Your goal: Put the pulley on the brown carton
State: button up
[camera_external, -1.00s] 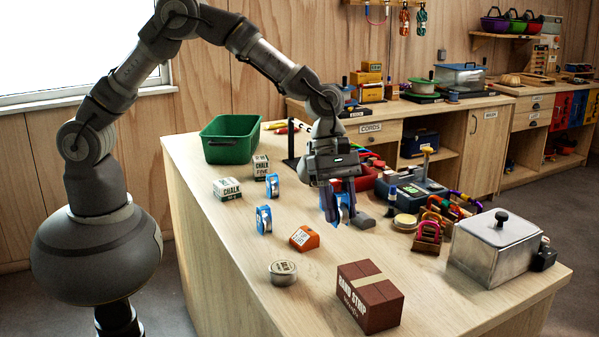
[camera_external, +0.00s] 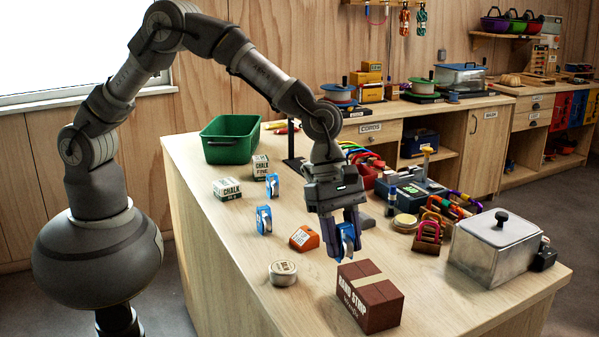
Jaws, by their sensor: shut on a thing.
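My gripper (camera_external: 342,250) is shut on a blue pulley (camera_external: 347,237) and holds it in the air, just above and behind the brown carton. The fingers cover part of the pulley. The brown carton (camera_external: 369,306) labelled "HAND STRIP" stands near the table's front edge, with a pale tape band across its bare top. The pulley appears apart from the carton. Two similar blue pulleys stand on the table to the left, one nearer (camera_external: 264,220) and one farther (camera_external: 272,186).
An orange device (camera_external: 304,239) and a round tin (camera_external: 283,273) stand left of the carton. A metal box with a lid (camera_external: 493,247) and carabiners on a wooden rack (camera_external: 428,235) are to the right. Chalk boxes (camera_external: 227,189) and a green bin (camera_external: 230,139) are farther back.

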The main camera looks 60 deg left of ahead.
aim_at(349, 259)
jog(key=shift+w+d, duration=0.4)
jog(key=shift+d, duration=0.05)
jog(key=shift+f+b, duration=0.8)
jog(key=shift+f, duration=0.95)
jog(key=shift+f, duration=0.15)
jog(key=o, duration=1.1)
